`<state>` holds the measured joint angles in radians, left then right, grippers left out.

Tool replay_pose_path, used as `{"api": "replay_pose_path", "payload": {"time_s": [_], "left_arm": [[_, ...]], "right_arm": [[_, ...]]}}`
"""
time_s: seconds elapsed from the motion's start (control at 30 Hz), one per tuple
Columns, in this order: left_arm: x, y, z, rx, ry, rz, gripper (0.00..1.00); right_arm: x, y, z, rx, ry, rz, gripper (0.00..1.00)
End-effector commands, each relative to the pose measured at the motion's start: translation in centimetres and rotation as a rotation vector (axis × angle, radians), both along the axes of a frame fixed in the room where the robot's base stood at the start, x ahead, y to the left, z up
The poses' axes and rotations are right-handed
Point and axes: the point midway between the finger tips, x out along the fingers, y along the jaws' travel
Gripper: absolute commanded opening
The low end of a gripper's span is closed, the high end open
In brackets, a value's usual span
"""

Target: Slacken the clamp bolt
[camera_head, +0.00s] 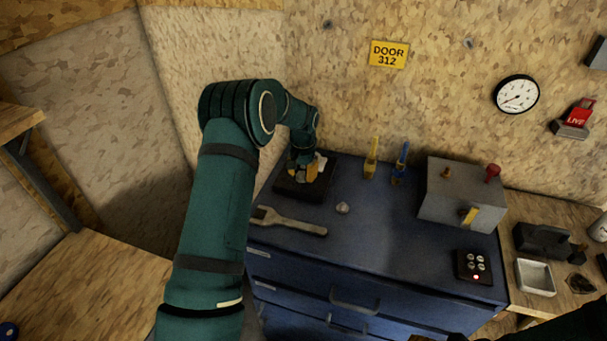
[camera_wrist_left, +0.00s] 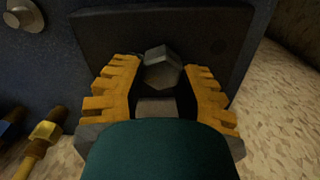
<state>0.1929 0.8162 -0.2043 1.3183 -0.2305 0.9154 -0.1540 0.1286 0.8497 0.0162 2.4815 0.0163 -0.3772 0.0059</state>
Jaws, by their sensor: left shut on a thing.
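The clamp bolt (camera_wrist_left: 163,70) shows a grey hex head between the jaws in the left wrist view. It stands on a dark block (camera_head: 290,187) at the back left of the blue cabinet top; the block also fills the back of the wrist view (camera_wrist_left: 200,24). My left gripper (camera_head: 304,171) reaches down over this block. Its yellow toothed fingers (camera_wrist_left: 160,78) are shut on the bolt, one on each side. In the head view the gripper and wrist mostly hide the bolt.
A spanner (camera_head: 290,221) lies in front of the block, with a small round metal piece (camera_head: 343,208) to its right. Yellow (camera_head: 371,160) and blue (camera_head: 399,163) tools stand behind. A grey box (camera_head: 445,195) and black button pad (camera_head: 474,266) are right. The cabinet top's middle is clear.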

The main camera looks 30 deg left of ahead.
Motion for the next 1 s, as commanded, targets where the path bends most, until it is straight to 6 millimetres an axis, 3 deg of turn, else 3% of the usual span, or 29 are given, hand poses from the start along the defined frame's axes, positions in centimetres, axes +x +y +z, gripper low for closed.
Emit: {"api": "replay_pose_path", "payload": {"time_s": [1.0], "left_arm": [[-0.55,0.57,-0.20,0.002,0.007,0.964,0.00]], "right_arm": [[-0.02,-0.02,0.64,0.001,0.000,0.000,0.56]]}}
